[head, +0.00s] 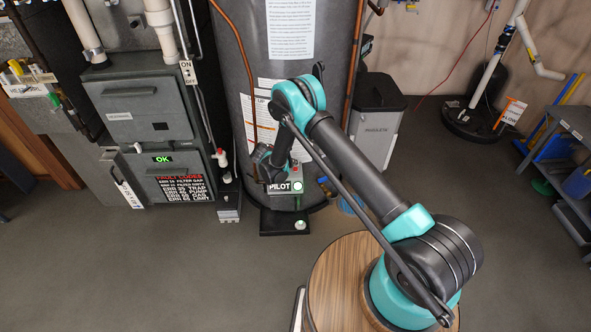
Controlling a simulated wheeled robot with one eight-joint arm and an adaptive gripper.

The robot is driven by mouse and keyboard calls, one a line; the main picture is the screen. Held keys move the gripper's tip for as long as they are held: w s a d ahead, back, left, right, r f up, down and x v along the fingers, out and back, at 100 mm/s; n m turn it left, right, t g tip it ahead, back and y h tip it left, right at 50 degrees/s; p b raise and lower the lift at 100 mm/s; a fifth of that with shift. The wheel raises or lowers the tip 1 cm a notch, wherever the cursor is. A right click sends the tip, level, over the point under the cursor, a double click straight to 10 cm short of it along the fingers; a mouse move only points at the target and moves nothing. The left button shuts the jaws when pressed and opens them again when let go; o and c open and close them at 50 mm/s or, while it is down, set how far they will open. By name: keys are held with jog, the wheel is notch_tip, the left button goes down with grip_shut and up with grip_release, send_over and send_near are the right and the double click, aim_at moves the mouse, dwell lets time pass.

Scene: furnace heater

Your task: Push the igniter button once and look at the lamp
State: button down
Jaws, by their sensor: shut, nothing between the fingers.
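A small box labelled PILOT (280,188) sits low on the front of the dark cylindrical tank. A round green-lit lamp (297,188) shows at its right end. My gripper (264,168) is shut and empty, at the box's upper left; its fingertips are small and dark against the tank, so I cannot tell whether they touch anything. I cannot make out the igniter button for certain; part of the box is behind my gripper. A pale round knob-like part (299,225) shows on the black foot plate below the box.
The grey furnace cabinet (135,110) at left has a green OK display (162,159) and a fault-code list (190,187). A grey bin (378,115) stands right of the tank. A shelf cart (570,140) is at far right. Open floor lies between.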

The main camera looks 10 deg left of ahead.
aim_at(294, 169)
jog(key=shift+r, duration=2.45)
